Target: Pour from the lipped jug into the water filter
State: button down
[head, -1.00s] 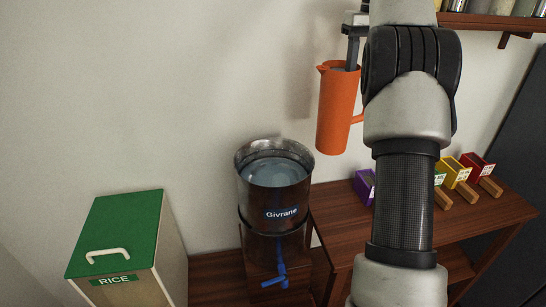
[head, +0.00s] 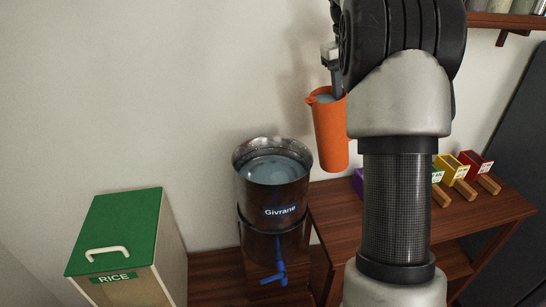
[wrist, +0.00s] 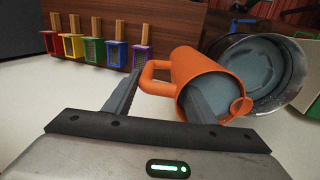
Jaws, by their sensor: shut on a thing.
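The orange lipped jug (head: 330,134) hangs from my gripper (head: 335,88), up and right of the water filter, apart from it. It leans slightly, its mouth toward the filter, and holds grey-blue liquid. In the wrist view my gripper (wrist: 163,88) is shut on the jug (wrist: 190,66), with one finger inside its mouth and the other outside, near the handle. The water filter (head: 257,210) is a dark metal cylinder labelled Givrane, open on top, with liquid inside and a blue tap. Its open rim also shows in the wrist view (wrist: 287,100), behind the jug.
A rice bin (head: 117,232) with a green lid stands left of the filter. Small coloured scoop boxes (head: 452,165) stand on the wooden table (head: 495,212) at the right, partly behind my arm. A shelf (head: 488,22) is at upper right. The wall above the filter is bare.

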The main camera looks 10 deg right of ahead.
jog(key=shift+a+r, duration=0.1)
jog(key=shift+a, duration=0.2)
jog(key=shift+h, duration=0.3)
jog(key=shift+a+f+h, duration=0.2)
jog(key=shift+a+h, duration=0.25)
jog(key=shift+h, duration=0.05)
jog(key=shift+a, duration=0.35)
